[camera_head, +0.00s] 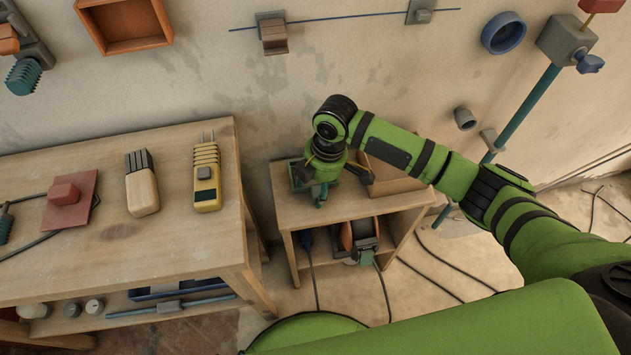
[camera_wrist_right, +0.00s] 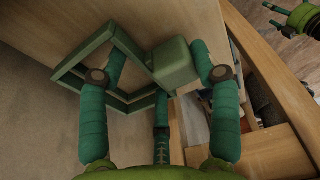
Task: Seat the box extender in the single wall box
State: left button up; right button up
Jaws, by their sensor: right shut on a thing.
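My right gripper (camera_head: 322,182) is low over the small wooden stand (camera_head: 285,208). The right wrist view shows its fingers (camera_wrist_right: 163,62) shut around the block of a green square frame, which I take as the box extender (camera_wrist_right: 97,48). The frame is open in the middle and appears tilted. In the head view, only a bit of the extender (camera_head: 297,178) shows beside the fingers. An open orange-brown box (camera_head: 128,42) on the wall, upper left, may be the single wall box.
A wooden workbench (camera_head: 120,240) at left holds a yellow meter (camera_head: 206,178), a cream tool (camera_head: 142,184) and a red plate (camera_head: 71,200). A blue ring (camera_head: 503,33) and a teal pole (camera_head: 520,112) are on the right. Cables lie on the floor.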

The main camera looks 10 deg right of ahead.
jog(key=shift+r, duration=0.25)
notch_tip(320, 180, up, 3)
jog(key=shift+r, duration=0.2)
pick_arm(q)
jog(key=shift+g, duration=0.5)
jog(key=s, duration=0.1)
jog(key=s+p, duration=0.1)
jog(key=s, duration=0.2)
jog(key=shift+s+a+r, duration=0.15)
jog(key=shift+s+r, duration=0.2)
pick_arm(e)
jog(key=s+d+r, duration=0.6)
jog(key=d+r, duration=0.1)
jog(key=d, duration=0.2)
jog(key=shift+s+d, duration=0.3)
jog(key=shift+d, duration=0.05)
pick_arm(q)
jog(key=shift+w, duration=0.4)
pick_arm(e)
jog(key=o, duration=0.4)
jog(key=c, duration=0.5)
jog(key=shift+r, duration=0.1)
